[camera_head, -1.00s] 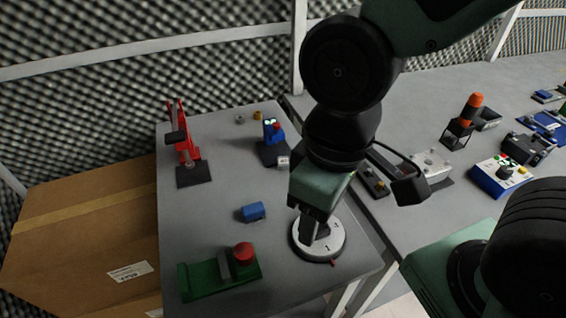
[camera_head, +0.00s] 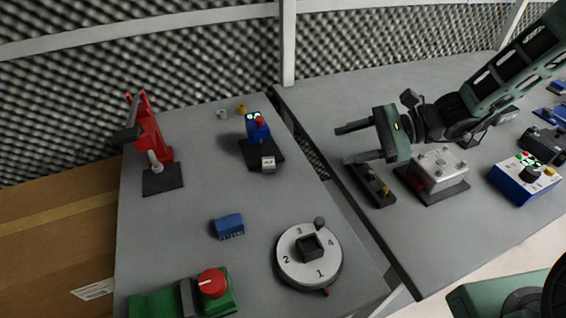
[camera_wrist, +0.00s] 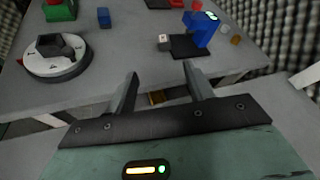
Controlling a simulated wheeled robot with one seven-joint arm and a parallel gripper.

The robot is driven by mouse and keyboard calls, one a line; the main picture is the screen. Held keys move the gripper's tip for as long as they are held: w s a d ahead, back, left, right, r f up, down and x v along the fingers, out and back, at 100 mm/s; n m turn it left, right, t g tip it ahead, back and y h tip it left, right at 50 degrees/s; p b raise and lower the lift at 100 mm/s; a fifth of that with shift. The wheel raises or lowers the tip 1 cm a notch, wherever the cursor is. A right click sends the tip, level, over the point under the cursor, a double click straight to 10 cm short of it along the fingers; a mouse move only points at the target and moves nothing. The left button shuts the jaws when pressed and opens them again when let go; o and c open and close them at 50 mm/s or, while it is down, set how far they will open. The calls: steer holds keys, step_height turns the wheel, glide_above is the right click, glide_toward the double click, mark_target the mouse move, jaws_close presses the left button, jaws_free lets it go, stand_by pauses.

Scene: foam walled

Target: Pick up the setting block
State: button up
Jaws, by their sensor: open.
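A dark square block (camera_head: 310,247) sits in the middle of a white round dial (camera_head: 284,272) marked with numbers, at the near right of the left table; which object is the setting block is not labelled. The dark block also shows in the wrist view (camera_wrist: 68,45), at upper left. A small blue block (camera_head: 229,226) lies left of the dial, and it shows in the wrist view (camera_wrist: 104,17). My gripper (camera_head: 341,146) is open and empty, up and right of the dial, with its fingers pointing left. Its spread fingers show in the wrist view (camera_wrist: 160,70).
A red clamp (camera_head: 150,140) and a blue device (camera_head: 257,128) stand farther back. A green fixture with a red knob (camera_head: 212,283) is at the near edge. A gap separates the tables. A grey metal box (camera_head: 438,168) and a blue control box (camera_head: 525,180) stand on the right table.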

glide_toward(269, 163)
steer(key=x, duration=0.3)
steer(key=shift+s+a+f, duration=0.1)
steer(key=shift+s+a, duration=0.05)
steer(key=shift+a, duration=0.2)
steer(key=x, duration=0.5)
steer(key=shift+w+d+p, duration=0.1)
steer(key=shift+w+p, duration=0.15)
steer(key=shift+p, duration=0.1)
jaws_close()
